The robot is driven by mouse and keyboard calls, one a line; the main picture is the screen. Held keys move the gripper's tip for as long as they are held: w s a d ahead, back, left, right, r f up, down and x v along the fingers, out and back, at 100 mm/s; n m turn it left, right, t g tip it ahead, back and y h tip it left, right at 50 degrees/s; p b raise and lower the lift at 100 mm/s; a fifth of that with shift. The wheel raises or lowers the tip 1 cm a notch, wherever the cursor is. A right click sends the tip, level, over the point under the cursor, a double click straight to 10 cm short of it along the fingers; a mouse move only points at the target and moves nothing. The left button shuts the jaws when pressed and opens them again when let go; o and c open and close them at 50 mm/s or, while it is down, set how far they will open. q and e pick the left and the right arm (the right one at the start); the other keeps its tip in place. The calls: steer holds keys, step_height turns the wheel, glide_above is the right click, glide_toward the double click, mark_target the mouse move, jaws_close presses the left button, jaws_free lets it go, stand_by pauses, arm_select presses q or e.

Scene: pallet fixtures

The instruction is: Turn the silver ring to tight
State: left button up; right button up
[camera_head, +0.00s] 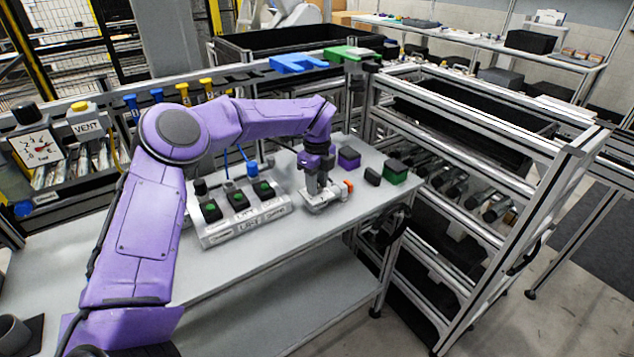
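My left gripper (318,190) points down over a small light-grey metal fixture (318,206) on the table, at the end of my purple arm. The fixture has an orange-red knob or cap (348,186) on its right side. The gripper's fingers are at the top of the fixture. I cannot make out the silver ring; the gripper may cover it. The fingers are too small to tell whether they are open, shut or touching anything. My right gripper is not in view.
A grey block with several black, green-topped units (238,202) stands left of the gripper. An aluminium rack (480,225) borders the table on the right. The table front (270,262) is clear.

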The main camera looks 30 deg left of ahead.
arm_select(q)
steer(key=m, duration=0.9)
steer(key=shift+r+p, duration=0.1)
steer(key=shift+p, duration=0.2)
steer(key=m+p, duration=0.1)
steer(key=m, duration=0.4)
steer(key=shift+a+m, duration=0.1)
steer(key=shift+m, duration=0.3)
steer(key=shift+m+p, duration=0.9)
steer(key=shift+m, duration=1.6)
steer(key=o, duration=1.1)
steer(key=shift+c, duration=0.2)
